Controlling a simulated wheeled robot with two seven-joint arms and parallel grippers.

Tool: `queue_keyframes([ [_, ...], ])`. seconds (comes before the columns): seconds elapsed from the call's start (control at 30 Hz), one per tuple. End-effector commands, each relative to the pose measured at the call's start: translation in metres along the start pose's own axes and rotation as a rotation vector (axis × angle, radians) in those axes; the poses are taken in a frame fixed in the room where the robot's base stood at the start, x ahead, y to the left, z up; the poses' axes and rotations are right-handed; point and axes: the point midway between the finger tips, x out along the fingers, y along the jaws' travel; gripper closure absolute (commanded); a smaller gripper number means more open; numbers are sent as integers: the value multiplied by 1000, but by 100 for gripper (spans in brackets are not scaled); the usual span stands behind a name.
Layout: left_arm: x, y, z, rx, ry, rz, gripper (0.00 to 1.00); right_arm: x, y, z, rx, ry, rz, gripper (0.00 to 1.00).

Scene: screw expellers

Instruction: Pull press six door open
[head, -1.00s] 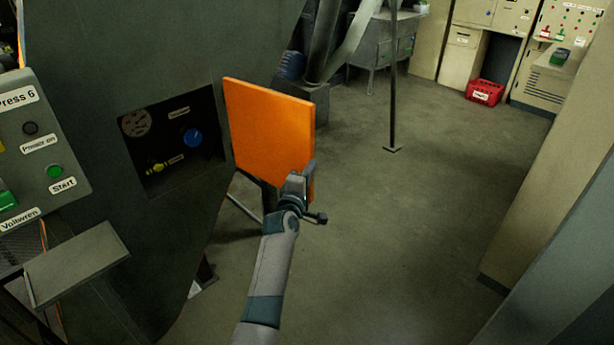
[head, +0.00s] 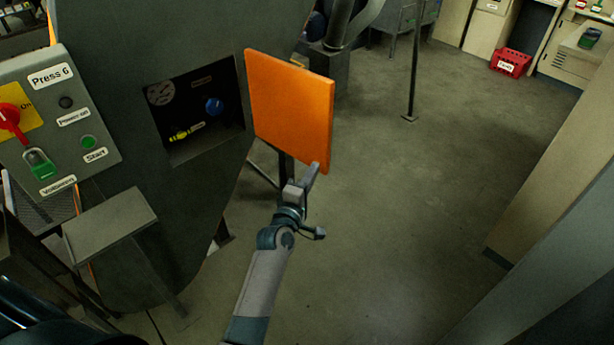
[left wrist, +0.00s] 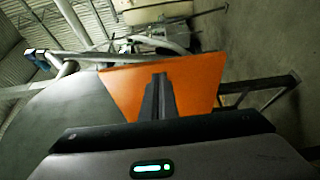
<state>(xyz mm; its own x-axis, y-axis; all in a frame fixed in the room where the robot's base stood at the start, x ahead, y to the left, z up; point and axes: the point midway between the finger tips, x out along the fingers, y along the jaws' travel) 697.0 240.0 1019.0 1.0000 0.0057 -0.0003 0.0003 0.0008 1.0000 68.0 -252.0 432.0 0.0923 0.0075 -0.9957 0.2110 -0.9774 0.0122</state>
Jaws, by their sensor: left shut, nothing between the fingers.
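The orange door (head: 290,105) of press six stands swung open to the right of its recess in the head view. The recess (head: 195,110) is uncovered and shows a blue knob (head: 214,106) and a yellow valve handle (head: 180,136). My left gripper (head: 312,178) is at the door's lower right corner, shut and empty; I cannot tell whether it touches the door. In the left wrist view the orange door (left wrist: 205,85) is straight ahead, behind the closed fingers (left wrist: 158,95). My right gripper is not in view.
Open floor lies to the right, with a thin post (head: 414,70) and red crate (head: 510,61) farther back.

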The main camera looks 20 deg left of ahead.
Motion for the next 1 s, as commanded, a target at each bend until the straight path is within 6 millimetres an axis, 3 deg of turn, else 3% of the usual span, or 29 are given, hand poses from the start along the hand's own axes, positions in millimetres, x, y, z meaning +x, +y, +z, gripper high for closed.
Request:
queue_keyframes([
  [0.1, -19, 2, 0, 2, 0, -2, 100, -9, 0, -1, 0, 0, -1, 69],
  [0.33, -39, 0, 0, 1, 0, -1, 100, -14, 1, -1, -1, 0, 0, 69],
  [1.0, -42, -3, 0, 4, -1, -3, 100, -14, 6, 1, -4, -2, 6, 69],
])
